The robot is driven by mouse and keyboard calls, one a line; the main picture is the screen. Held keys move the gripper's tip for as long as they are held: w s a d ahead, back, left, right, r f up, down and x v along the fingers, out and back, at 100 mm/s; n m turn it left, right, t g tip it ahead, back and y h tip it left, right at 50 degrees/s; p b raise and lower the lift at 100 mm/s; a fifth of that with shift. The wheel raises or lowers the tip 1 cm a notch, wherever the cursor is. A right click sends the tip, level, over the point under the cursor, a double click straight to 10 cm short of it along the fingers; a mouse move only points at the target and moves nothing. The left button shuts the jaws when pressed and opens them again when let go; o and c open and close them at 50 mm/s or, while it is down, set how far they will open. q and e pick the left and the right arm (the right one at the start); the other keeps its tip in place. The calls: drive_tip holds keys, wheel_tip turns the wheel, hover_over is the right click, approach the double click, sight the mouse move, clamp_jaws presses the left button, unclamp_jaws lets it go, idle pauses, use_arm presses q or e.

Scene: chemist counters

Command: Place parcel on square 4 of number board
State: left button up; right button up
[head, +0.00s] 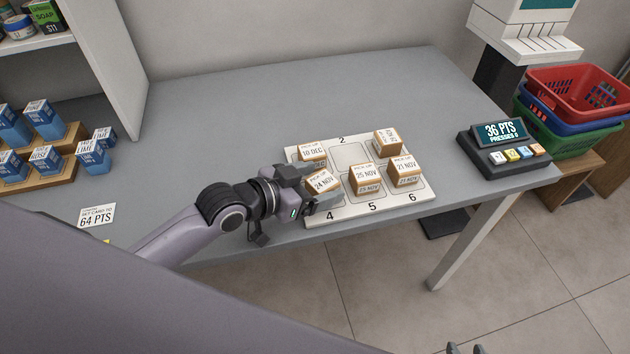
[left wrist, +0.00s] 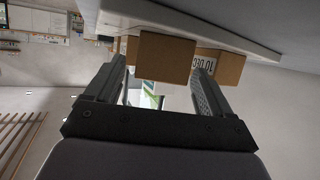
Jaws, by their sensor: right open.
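The number board (head: 345,212) lies on the grey counter. A parcel marked 24 NOV (head: 322,182) sits over square 4, the front left square. My left gripper (head: 318,187) is at this parcel, its fingers on either side of it. In the left wrist view, the brown parcel (left wrist: 163,58) shows between the fingertips, with a gap beside the left finger, so the gripper looks open. Square 4's surface is mostly hidden by the parcel and gripper. My right gripper (head: 465,349) is open and empty at the bottom edge, only its tips showing.
Other parcels stand on the board: 10 DEC (head: 312,154) behind, 25 NOV (head: 365,180) on square 5, 21 NOV (head: 404,170) on square 6, another (head: 387,141) at back right. Square 2 (head: 348,155) is bare. A points display (head: 505,145) stands right.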

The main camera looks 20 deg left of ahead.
use_arm(q)
drive_tip(key=shift+r, duration=0.2)
drive_tip(key=v, duration=1.2)
drive_tip(key=shift+f, duration=0.1)
drive_tip(key=shift+s+a, duration=0.1)
